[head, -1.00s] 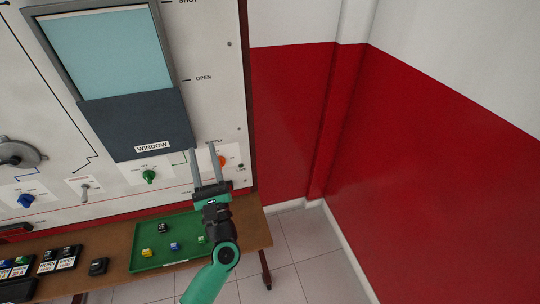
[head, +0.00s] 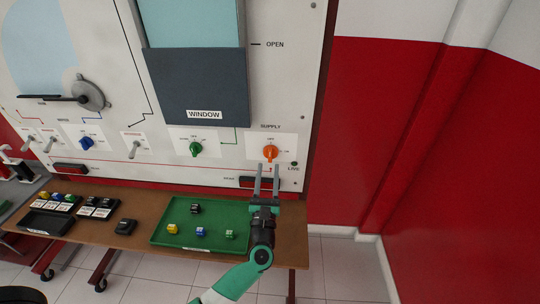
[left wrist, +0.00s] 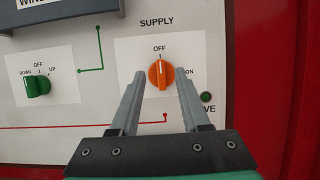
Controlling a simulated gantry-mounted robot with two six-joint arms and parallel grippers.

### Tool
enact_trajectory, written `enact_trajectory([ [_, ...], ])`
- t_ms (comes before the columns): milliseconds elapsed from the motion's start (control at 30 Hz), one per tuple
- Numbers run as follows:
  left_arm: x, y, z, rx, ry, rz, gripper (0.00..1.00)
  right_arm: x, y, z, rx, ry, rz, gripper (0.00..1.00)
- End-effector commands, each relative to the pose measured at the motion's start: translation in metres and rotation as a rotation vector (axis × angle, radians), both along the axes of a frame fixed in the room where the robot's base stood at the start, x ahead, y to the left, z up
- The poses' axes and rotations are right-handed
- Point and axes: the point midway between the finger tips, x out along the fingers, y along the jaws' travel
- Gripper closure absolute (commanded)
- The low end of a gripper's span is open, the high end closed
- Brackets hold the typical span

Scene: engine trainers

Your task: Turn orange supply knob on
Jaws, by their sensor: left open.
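The orange supply knob (head: 270,153) sits on a white plate at the lower right of the panel, under the word SUPPLY. In the left wrist view the orange knob (left wrist: 161,74) stands upright, its white mark toward OFF at the top; ON is at its right. My left gripper (head: 266,168) is open and empty, its fingers pointing up at the panel just below the knob. In the left wrist view the fingertips (left wrist: 160,75) lie either side of the knob's lower part; I cannot tell whether they touch it. My right gripper is not in view.
A green knob (head: 196,149) is left of the supply plate, and a dark LIVE lamp (left wrist: 207,97) is at its lower right. A green tray (head: 158,239) with small coloured blocks stands on the brown bench (head: 140,265) below. A red wall (head: 470,160) is at the right.

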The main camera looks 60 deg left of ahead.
Motion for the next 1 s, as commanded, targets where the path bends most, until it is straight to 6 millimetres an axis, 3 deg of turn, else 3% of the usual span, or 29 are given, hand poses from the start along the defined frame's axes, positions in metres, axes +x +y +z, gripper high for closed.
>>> enact_trajectory([
  [100,0.013,0.023,0.010,0.001,-0.002,0.004,0.54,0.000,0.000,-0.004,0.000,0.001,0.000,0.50],
  [300,0.028,0.046,0.022,0.000,0.000,0.002,0.54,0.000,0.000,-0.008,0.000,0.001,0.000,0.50],
  [633,0.031,0.051,0.024,0.000,0.002,-0.001,0.54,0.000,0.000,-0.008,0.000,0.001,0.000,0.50],
  [900,0.031,0.051,0.024,0.000,0.002,-0.001,1.00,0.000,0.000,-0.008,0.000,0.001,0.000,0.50],
  [1000,0.031,0.051,0.023,-0.002,0.003,-0.001,1.00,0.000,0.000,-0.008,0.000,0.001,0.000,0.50],
])
